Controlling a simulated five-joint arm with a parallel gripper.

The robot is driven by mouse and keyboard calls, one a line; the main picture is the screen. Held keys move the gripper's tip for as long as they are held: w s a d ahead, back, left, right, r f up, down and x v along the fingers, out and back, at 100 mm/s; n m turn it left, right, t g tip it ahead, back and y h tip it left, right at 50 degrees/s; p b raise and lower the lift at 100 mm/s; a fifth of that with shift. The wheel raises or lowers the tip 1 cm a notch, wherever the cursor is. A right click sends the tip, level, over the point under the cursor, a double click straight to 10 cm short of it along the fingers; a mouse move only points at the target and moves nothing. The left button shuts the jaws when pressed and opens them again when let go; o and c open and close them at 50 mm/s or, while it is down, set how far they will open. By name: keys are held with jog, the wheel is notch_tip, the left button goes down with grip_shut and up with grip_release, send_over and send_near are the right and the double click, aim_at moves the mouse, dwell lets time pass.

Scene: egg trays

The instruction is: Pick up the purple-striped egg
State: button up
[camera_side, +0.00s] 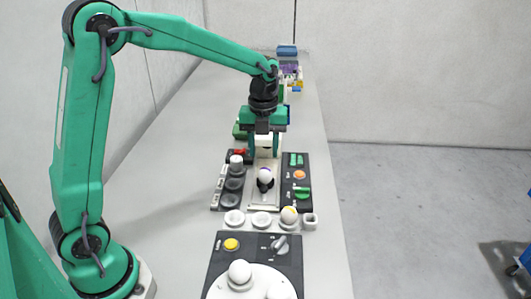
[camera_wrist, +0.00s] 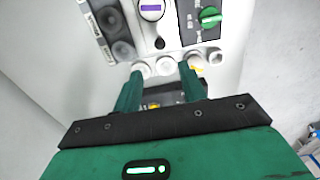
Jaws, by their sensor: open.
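The purple-striped egg is white with a purple band. In the side view the egg (camera_side: 265,174) sits upright in a dark holder on the middle panel, just below and in front of my gripper (camera_side: 263,150). In the wrist view the egg (camera_wrist: 151,10) is at the top edge, partly cut off, with its purple band facing the camera. My gripper (camera_wrist: 161,72) is open there, two green fingers apart with no egg between them. The egg lies beyond the fingertips and apart from them.
A yellow-marked egg (camera_side: 289,214) sits in a row of white cups (camera_side: 234,218). A white egg (camera_side: 236,159) stands on a dark cup to the left. Another white egg (camera_side: 240,271) is on the round front plate (camera_side: 265,285). A green knob (camera_side: 302,193) stands to the right.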

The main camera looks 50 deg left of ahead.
jog(key=shift+o, duration=0.5)
jog(key=n+t, duration=0.2)
jog(key=n, duration=1.4)
send_over(265, 168)
jog(key=s, duration=0.1)
jog(key=f, duration=0.5)
jog(key=shift+s, duration=0.2)
jog(key=shift+w+f, duration=0.2)
jog(key=shift+f, duration=1.05)
jog(key=shift+f, duration=0.1)
